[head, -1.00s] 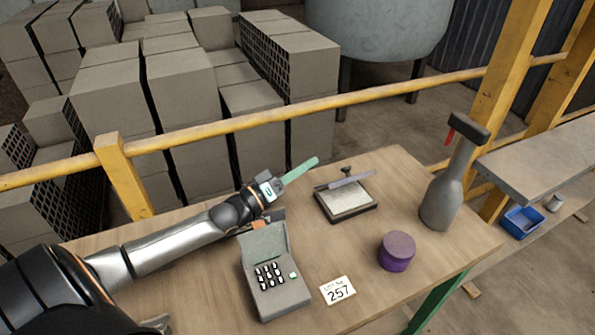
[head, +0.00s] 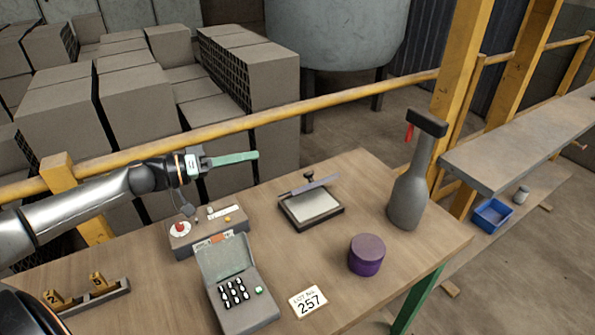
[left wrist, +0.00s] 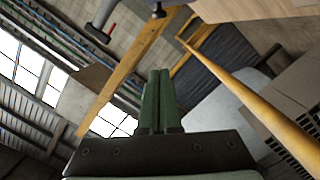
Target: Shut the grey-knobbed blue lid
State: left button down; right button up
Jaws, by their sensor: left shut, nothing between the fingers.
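A shallow dark box (head: 312,211) with a pale inside stands near the table's middle back. Its blue-grey lid (head: 318,187) is raised and seen nearly edge-on, with a dark grey knob (head: 309,176) on its far side. My left gripper (head: 256,155), with green fingers, is raised to the left of this lid, apart from it. The fingers are pressed together with nothing between them, as the left wrist view also shows (left wrist: 159,75). My right gripper is not in view.
A grey case (head: 248,310) with its lid up holds several small pieces. Behind it is a panel with a red button (head: 180,228). A yellow rail (head: 240,122) runs behind.

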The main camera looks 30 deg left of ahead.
pick_arm(q)
jog(key=shift+w+a+r+g, duration=0.1)
jog(key=shift+r+g, duration=0.05)
jog(key=shift+g, duration=0.25)
jog(key=shift+w, duration=0.1)
jog(key=w+d+f, duration=0.1)
jog(key=w+d, duration=0.1)
jog(key=w+d+f, duration=0.1)
jog(key=w+d, duration=0.1)
jog(key=d, duration=0.1)
jog(key=w+d+f, duration=0.1)
jog(key=w+d, duration=0.1)
jog(key=shift+w+d+f, duration=0.1)
jog(key=shift+w+d, duration=0.2)
jog(key=shift+w, duration=0.1)
jog(key=shift+s+d+f, duration=0.3)
jog(key=shift+d+f, duration=0.2)
jog(key=shift+f, duration=0.05)
